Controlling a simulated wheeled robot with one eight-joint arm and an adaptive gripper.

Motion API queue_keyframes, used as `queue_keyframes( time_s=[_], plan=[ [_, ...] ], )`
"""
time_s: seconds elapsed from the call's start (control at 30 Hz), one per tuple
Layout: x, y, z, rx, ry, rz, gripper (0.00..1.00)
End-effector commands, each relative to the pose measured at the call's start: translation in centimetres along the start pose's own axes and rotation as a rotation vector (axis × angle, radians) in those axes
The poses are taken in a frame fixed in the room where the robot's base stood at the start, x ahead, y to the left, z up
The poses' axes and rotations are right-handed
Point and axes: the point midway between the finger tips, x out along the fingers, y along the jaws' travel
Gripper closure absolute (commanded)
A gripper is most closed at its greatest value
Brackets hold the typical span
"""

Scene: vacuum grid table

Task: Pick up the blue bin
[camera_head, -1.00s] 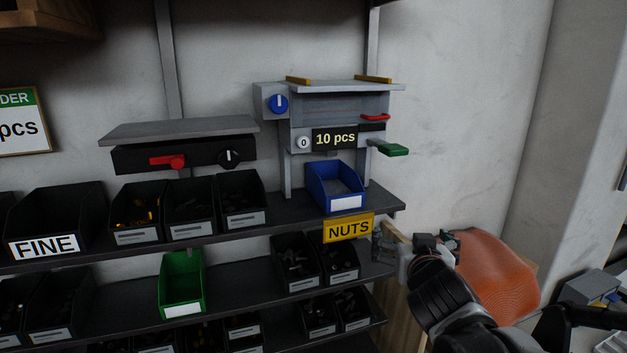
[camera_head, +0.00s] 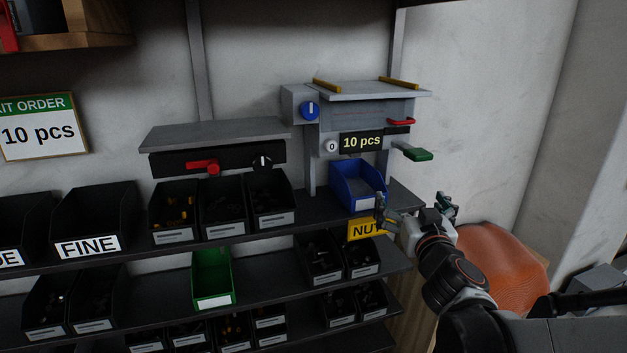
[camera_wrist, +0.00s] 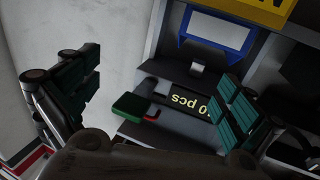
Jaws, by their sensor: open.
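The blue bin (camera_head: 352,187) stands on the upper shelf under the counting device with the "10 pcs" display. Its front label is white and its inside looks empty. My gripper (camera_head: 412,207) is open and empty, in front of the shelf's right end, to the right of the bin and slightly lower in the picture. One finger overlaps the bin's lower right corner in the picture; I cannot tell contact. In the wrist view, the scene is upside down; the bin (camera_wrist: 184,27) shows at the top, beyond my spread fingers (camera_wrist: 158,95).
A yellow NUTS sign (camera_head: 362,229) hangs on the shelf edge below the bin, partly hidden by my gripper. A green lever (camera_head: 418,155) juts from the counting device (camera_head: 365,113). Black bins (camera_head: 223,205) stand left. A green bin (camera_head: 213,279) sits on the lower shelf.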

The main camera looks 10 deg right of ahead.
Motion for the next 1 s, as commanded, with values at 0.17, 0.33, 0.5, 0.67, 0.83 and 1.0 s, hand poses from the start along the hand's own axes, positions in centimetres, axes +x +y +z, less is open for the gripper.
queue_keyframes(
  time_s=[0.17,0.33,0.5,0.67,0.83,1.0],
  plan=[
    [1.3,-1.7,-1.6,-0.002,0.033,-0.106,0.0],
    [1.8,-3.8,-1.2,0.0,0.022,-0.231,0.0],
    [1.8,-4.9,-0.2,0.003,-0.004,-0.296,0.0],
    [2.8,-5.4,0.2,0.004,-0.012,-0.312,0.0],
    [5.7,-6.4,0.2,0.004,-0.011,-0.312,0.0],
    [8.5,-7.3,0.2,0.004,-0.011,-0.311,0.0]
  ],
)
